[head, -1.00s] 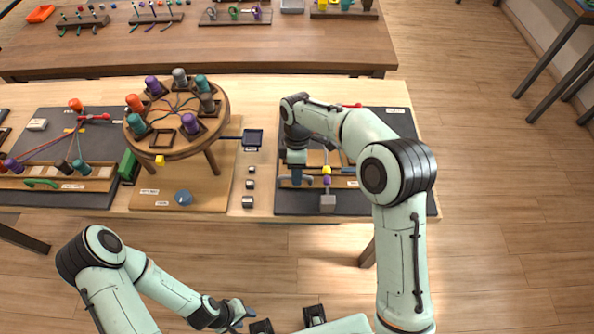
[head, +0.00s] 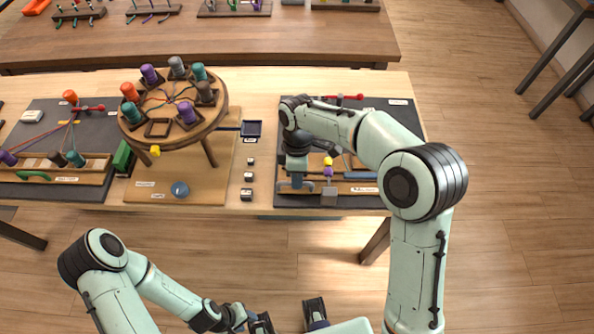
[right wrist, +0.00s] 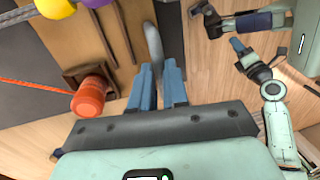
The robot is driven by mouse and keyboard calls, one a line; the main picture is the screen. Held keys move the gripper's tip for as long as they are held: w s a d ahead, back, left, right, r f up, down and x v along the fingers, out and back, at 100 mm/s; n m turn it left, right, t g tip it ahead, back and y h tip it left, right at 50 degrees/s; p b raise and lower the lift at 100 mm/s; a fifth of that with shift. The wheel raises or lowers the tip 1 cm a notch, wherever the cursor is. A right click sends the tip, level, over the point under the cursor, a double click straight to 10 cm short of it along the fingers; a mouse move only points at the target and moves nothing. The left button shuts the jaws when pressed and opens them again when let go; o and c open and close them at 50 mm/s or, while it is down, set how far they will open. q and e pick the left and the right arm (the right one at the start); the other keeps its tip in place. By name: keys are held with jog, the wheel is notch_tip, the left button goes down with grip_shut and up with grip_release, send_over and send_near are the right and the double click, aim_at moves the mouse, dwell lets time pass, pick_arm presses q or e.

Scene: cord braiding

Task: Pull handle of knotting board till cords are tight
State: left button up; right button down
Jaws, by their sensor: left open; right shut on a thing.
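The knotting board (head: 350,188) is a wooden strip on a dark mat at the right end of the table. A yellow and a purple bead (head: 328,171) and a grey block (head: 329,198) are on it. My right gripper (head: 297,182) is over its left part, with the fingers shut on a grey curved handle (right wrist: 153,45), which shows best in the right wrist view. An orange spool (right wrist: 90,97) with an orange cord (right wrist: 35,85) sits beside it there. My arm hides much of the board and cords; cord tightness cannot be told. My left gripper (head: 240,318) is open, low in front of the table.
A round braiding stand (head: 172,110) with several colored spools stands left of the board. Another dark mat (head: 40,150) with cords is at far left. Floor in front is clear.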

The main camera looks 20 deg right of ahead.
jog(key=shift+s+f, duration=0.1)
jog(key=shift+s, duration=0.05)
jog(key=c, duration=1.1)
grip_release()
jog(key=shift+s+a, duration=0.1)
pick_arm(q)
jog(key=shift+w+r, duration=0.1)
pick_arm(e)
jog(key=shift+r, duration=0.2)
pick_arm(q)
jog(key=r+p, duration=0.1)
jog(key=w+r+p, duration=0.1)
jog(key=r, duration=0.1)
jog(key=shift+w+p, duration=0.3)
jog(key=shift+p, duration=0.1)
pick_arm(e)
jog(key=w+r, duration=0.1)
jog(key=r, duration=0.7)
jog(key=w+r, duration=0.1)
jog(key=r, duration=0.3)
jog(key=shift+w+d+r, duration=0.3)
jog(key=shift+d+r, duration=0.05)
jog(key=shift+r, duration=0.05)
